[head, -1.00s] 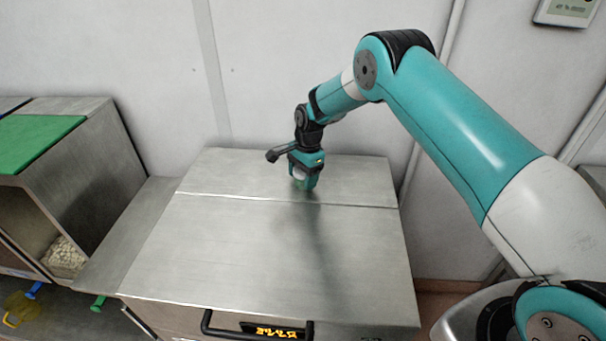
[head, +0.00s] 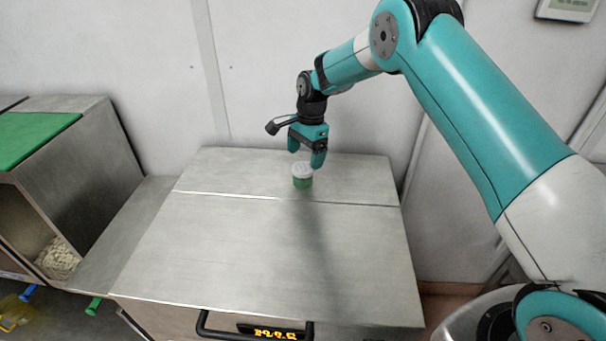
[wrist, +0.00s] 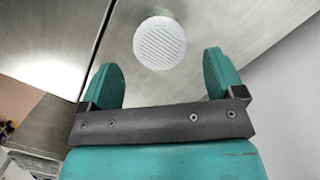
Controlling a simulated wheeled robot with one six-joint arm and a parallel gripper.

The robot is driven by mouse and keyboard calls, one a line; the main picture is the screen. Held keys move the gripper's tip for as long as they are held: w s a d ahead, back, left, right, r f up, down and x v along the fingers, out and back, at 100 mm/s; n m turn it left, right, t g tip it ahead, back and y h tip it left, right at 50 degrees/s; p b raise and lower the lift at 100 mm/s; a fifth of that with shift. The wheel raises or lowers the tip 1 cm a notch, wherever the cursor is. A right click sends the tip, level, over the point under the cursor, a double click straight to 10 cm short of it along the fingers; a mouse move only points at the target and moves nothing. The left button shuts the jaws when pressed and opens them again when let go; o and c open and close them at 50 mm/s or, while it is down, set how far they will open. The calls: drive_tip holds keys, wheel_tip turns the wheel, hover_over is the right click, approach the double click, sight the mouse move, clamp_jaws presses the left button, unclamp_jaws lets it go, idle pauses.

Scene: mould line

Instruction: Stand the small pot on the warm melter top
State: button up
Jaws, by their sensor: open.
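The small pot (head: 302,176) is green with a white ridged lid. It stands upright on the rear strip of the steel melter top (head: 262,245), behind the seam. In the wrist view the pot's round white lid (wrist: 160,43) shows from above, beyond the fingertips. My gripper (head: 306,157) is open and empty, just above the pot and apart from it. Its two teal fingers (wrist: 163,75) are spread to either side in the wrist view.
A lit display (head: 270,332) and a black handle (head: 203,324) are on the melter's front. At left stand a steel bin with pale pellets (head: 58,258) and a green board (head: 35,138). A wall rises behind. The front melter top is clear.

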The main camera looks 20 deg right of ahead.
sight(307, 165)
drive_tip(key=r, duration=0.3)
drive_tip(key=r+b, duration=0.1)
drive_tip(key=r, duration=0.1)
drive_tip(key=shift+w+d, duration=0.15)
drive_tip(key=shift+d, duration=0.2)
drive_tip(key=s+a+r+n+y, duration=0.1)
drive_tip(key=s+a+r+n, duration=0.2)
drive_tip(key=s+r+n, duration=0.55)
drive_tip(key=s+a+r+n, duration=0.3)
drive_tip(key=s+r, duration=0.2)
drive_tip(key=s, duration=0.6)
drive_tip(key=s+n+y, duration=0.1)
drive_tip(key=s+n, duration=0.8)
drive_tip(key=s, duration=1.1)
drive_tip(key=shift+s+r+t+y, duration=0.2)
drive_tip(key=shift+t+y, duration=0.1)
drive_tip(key=shift+t, duration=0.1)
drive_tip(key=shift+w+a, duration=0.1)
